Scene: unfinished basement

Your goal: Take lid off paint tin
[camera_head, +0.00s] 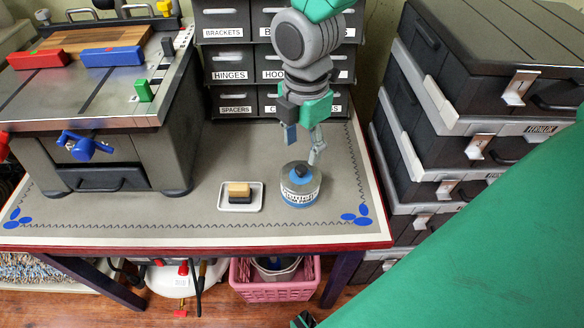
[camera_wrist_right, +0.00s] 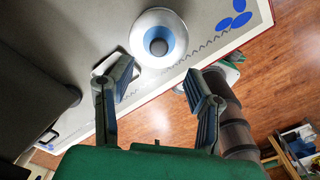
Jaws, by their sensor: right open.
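The paint tin (camera_head: 300,195) stands upright on the grey bench mat, with a pale label and a blue band. Its lid has a black knob (camera_head: 301,171) in the middle. In the right wrist view the tin (camera_wrist_right: 143,22) shows from above, with a blue ring around the black knob (camera_wrist_right: 158,46). My right gripper (camera_head: 304,143) is above the tin, fingers apart on either side and nothing between them. In the right wrist view the open right gripper (camera_wrist_right: 160,84) shows the knob beyond its fingertips.
A white dish (camera_head: 226,206) with a sponge (camera_head: 239,190) sits left of the tin. Labelled drawers (camera_head: 232,75) stand behind. A grey workbench unit (camera_head: 100,155) is at left and stacked dark cases (camera_head: 475,150) are at right. The mat's front strip is mostly clear.

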